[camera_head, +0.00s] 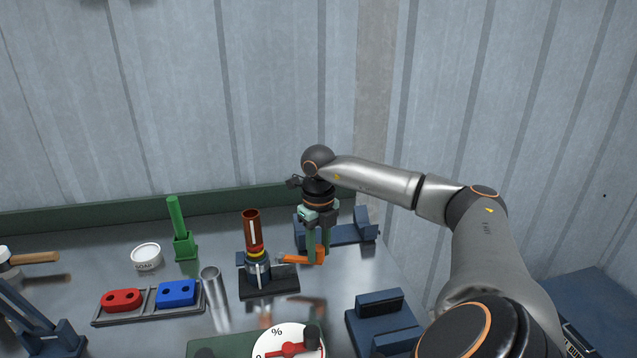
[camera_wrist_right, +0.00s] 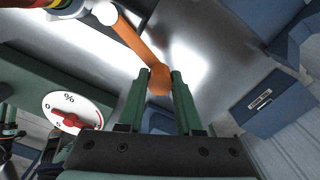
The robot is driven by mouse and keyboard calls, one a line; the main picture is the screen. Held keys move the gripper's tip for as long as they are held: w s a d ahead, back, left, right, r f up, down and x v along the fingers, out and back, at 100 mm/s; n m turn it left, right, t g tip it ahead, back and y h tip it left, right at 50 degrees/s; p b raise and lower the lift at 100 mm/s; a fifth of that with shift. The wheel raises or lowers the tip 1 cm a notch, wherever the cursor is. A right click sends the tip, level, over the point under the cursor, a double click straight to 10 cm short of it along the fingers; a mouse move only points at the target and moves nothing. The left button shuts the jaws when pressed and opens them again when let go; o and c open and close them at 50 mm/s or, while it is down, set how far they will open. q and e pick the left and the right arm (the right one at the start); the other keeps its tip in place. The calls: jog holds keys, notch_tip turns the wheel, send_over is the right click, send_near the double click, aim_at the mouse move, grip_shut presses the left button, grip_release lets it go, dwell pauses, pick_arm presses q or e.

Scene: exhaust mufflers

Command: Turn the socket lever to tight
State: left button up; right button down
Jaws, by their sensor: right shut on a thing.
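The orange socket lever (camera_head: 297,259) sticks out to the right from the upright clamp stand (camera_head: 258,268), which holds a reddish-brown tube (camera_head: 252,228). My right gripper (camera_head: 318,257) reaches down from above, its green fingers shut on the outer end of the lever. In the right wrist view the lever (camera_wrist_right: 134,40) runs from a white joint at the top to its rounded orange end between the fingertips (camera_wrist_right: 160,80). The collar shows only partly there. No tight mark can be read. My left gripper is not in view.
Left of the stand are a metal cup (camera_head: 211,284), a tray with red (camera_head: 122,299) and blue (camera_head: 177,292) blocks, a green post (camera_head: 179,230) and a soap dish (camera_head: 146,256). A percent dial (camera_head: 288,340) is in front. Blue cradles (camera_head: 380,322) stand at right.

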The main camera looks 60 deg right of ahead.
jog(key=shift+d, duration=0.1)
jog(key=c, duration=0.6)
grip_release()
jog(key=shift+o, duration=0.2)
notch_tip(320, 180, up, 13)
jog(key=p, duration=0.1)
jog(key=shift+f, duration=0.2)
jog(key=shift+f, duration=0.1)
